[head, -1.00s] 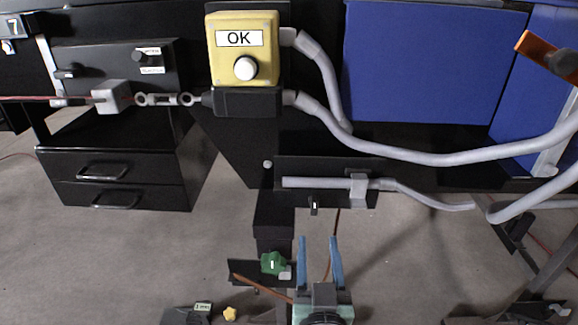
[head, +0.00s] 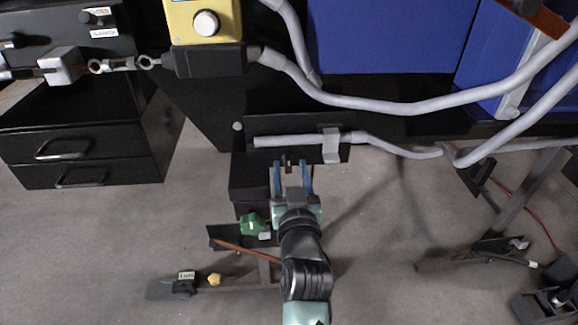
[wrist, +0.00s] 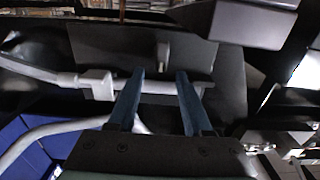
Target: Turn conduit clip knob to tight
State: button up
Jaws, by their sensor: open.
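The conduit clip knob (head: 288,160) is a small dark knob on the lower part of a black plate (head: 365,124). A grey conduit (head: 285,141) runs across the plate, held by a grey clip (head: 331,146) at the right. My gripper (head: 290,168) is open, with two blue fingers pointing at the knob from below. In the wrist view the knob (wrist: 163,56) appears just beyond the gap between the open fingertips (wrist: 160,73). I cannot tell whether either finger touches it.
A green knob (head: 252,224) stands below left of my gripper. A yellow box (head: 204,22) with a white button sits above. Loose grey conduits (head: 400,107) sag to the right. Black drawers (head: 85,150) stand at left.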

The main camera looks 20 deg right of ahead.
aim_at(288, 162)
jog(key=shift+b+x, duration=0.3)
jog(key=shift+x, duration=1.15)
grip_shut()
